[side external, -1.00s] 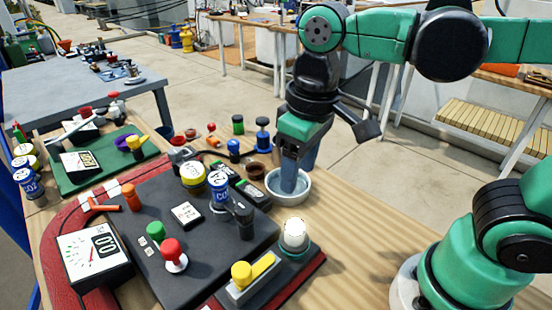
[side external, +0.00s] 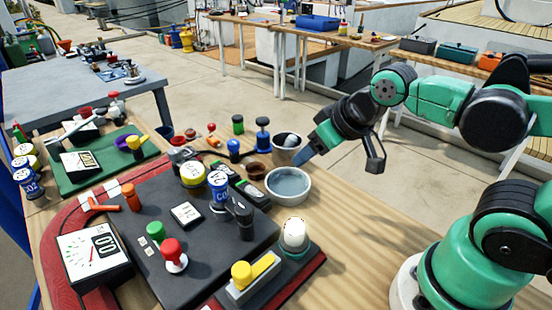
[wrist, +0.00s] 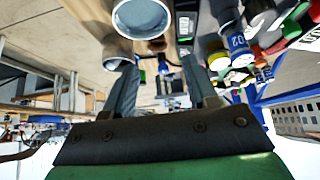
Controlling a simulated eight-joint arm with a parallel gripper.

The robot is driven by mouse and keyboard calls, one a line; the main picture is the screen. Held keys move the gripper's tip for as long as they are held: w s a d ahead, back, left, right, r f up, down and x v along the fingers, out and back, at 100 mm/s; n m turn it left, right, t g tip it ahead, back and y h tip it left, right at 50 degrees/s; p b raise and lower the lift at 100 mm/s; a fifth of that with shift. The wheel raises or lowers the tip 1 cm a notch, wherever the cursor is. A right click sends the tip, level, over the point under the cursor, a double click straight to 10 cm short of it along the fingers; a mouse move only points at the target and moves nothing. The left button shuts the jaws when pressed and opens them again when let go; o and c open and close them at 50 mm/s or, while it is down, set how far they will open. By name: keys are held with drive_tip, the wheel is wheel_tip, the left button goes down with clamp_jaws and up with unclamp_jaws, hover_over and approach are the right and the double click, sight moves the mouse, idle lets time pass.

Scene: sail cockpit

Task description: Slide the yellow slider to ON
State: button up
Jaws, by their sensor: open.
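The yellow slider (side external: 241,274) is a yellow knob at the left end of a yellow bar on a grey block, at the front edge of the black panel in the side view. I cannot read any ON mark there. My gripper (side external: 303,158) is well behind and to the right of it, tilted beside the white bowl (side external: 289,184). In the wrist view my two fingers (wrist: 160,88) are spread apart with nothing held between them. I cannot make out the slider in the wrist view.
The black panel (side external: 150,240) carries green, red and orange knobs and labelled cylinders. A white-topped button (side external: 294,234) stands just right of the slider. A grey cup (side external: 286,146) is behind the bowl, close to my gripper. Bare wood lies right of the bowl.

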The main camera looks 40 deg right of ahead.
drive_tip(key=shift+o, duration=0.9)
drive_tip(key=m+g+y, duration=0.3)
drive_tip(key=m+g, duration=0.6)
drive_tip(key=g, duration=0.2)
hover_over(241, 269)
drive_tip(key=w+d, duration=0.2)
drive_tip(key=f, duration=0.1)
drive_tip(key=shift+t, duration=0.3)
drive_tip(key=shift+x, duration=2.8)
drive_tip(key=shift+s+a+r, duration=0.1)
drive_tip(key=shift+s+a, duration=0.05)
clamp_jaws()
